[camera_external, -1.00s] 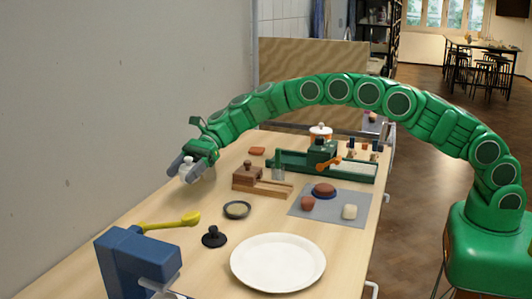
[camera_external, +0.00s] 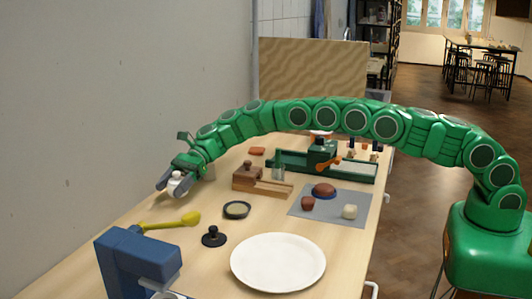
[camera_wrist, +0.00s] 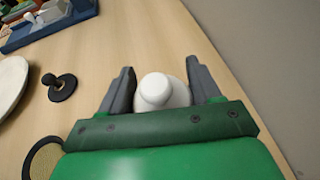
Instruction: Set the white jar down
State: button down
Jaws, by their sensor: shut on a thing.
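The white jar (camera_external: 178,183) is between the fingers of my gripper (camera_external: 172,185) at the left back of the table, near the wall. In the wrist view, the jar (camera_wrist: 160,93) shows its round knob and pale body between the two grey fingers of my gripper (camera_wrist: 158,85). My gripper is shut on it. The jar looks upright and low over the wooden table (camera_external: 150,212). I cannot tell whether its base touches the table.
A yellow scoop (camera_external: 175,221), a small dark-rimmed dish (camera_external: 237,210) and a black knobbed tool (camera_external: 213,237) lie nearer the camera. A white plate (camera_external: 278,262) and a blue device (camera_external: 138,262) are at the front. The grey wall (camera_external: 90,110) runs close along the left.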

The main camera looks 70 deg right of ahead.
jog(key=shift+f, duration=1.55)
jog(key=shift+f, duration=0.15)
jog(key=shift+c, duration=1.1)
grip_release()
